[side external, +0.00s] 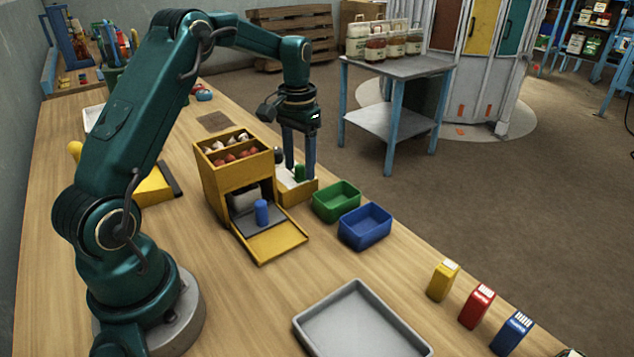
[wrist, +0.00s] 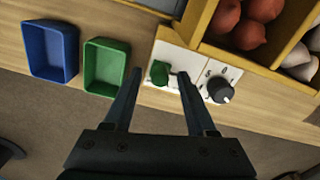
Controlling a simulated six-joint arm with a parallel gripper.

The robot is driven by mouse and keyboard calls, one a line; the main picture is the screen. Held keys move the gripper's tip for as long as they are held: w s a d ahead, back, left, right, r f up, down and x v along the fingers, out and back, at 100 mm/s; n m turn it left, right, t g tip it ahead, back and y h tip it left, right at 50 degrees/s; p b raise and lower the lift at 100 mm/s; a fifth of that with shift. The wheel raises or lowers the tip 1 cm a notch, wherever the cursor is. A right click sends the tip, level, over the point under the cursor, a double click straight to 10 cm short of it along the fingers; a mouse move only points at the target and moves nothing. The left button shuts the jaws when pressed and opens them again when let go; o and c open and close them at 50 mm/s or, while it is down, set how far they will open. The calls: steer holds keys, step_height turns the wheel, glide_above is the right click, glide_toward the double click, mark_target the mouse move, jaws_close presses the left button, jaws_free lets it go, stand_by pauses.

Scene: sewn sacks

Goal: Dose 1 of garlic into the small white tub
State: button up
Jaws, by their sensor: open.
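A yellow dispenser box (side external: 215,185) has top bins of white garlic bulbs (side external: 240,138) and red bulbs (side external: 232,157). The garlic (wrist: 300,58) also shows in the wrist view. A white control panel (wrist: 196,62) on its side carries a green knob (wrist: 159,73) and a black dial (wrist: 220,90). My gripper (wrist: 160,76) is open and empty, pointing down, with its fingers on either side of the green knob; I cannot tell whether they touch it. A pale object (side external: 244,197) sits inside the lower opening, partly hidden; I cannot tell if it is the white tub.
A blue peg (side external: 262,212) stands at the lower opening, above a yellow flap (side external: 270,243). A green bin (side external: 337,201) and a blue bin (side external: 365,228) stand right of the box. A grey tray (side external: 360,325) lies in front. Bare wood lies between box and tray.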

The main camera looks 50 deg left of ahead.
jaws_close()
steer(key=shift+r, duration=0.1)
stand_by(1.2)
